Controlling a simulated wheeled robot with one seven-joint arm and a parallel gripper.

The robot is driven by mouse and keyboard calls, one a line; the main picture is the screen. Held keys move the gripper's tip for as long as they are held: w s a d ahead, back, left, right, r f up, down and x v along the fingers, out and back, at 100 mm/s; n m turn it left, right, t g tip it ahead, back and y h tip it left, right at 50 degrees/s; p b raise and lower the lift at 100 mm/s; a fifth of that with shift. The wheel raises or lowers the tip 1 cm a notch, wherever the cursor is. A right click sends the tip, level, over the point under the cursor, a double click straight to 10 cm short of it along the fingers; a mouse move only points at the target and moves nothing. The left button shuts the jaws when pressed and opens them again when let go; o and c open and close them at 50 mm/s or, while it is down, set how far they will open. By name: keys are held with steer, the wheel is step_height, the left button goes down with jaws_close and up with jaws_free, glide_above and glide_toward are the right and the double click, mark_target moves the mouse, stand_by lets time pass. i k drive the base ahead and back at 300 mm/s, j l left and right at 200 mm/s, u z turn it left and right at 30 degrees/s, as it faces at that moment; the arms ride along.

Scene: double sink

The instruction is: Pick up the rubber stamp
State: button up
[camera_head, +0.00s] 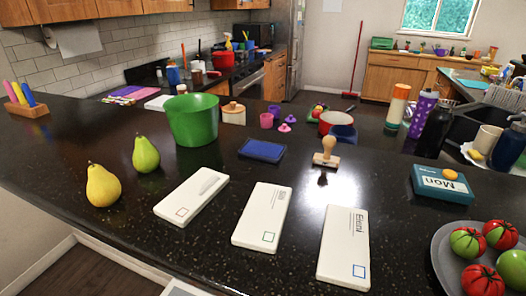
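The rubber stamp (327,152) stands upright on the dark speckled counter, right of the picture's middle. It has a rounded wooden handle on a flat, light wooden base. Its stamping face is hidden underneath. A dark blue ink pad (262,150) lies to its left. My gripper is not in view, so I cannot see whether it is open or shut.
Three white envelope-like slabs (263,216) lie in front of the stamp. A green pot (192,119) and two pears (103,185) stand left. A blue "Mon" box (442,183) and a plate of tomatoes (445,262) are right. The counter immediately around the stamp is clear.

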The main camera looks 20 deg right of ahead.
mark_target(329, 141)
steer(key=k+j+z, duration=0.1)
steer(key=j, duration=0.3)
steer(key=k+j+z, duration=0.1)
steer(key=j, duration=0.3)
steer(key=k+j+z, duration=0.1)
steer(key=k+j, duration=0.15)
steer(key=j, duration=0.15)
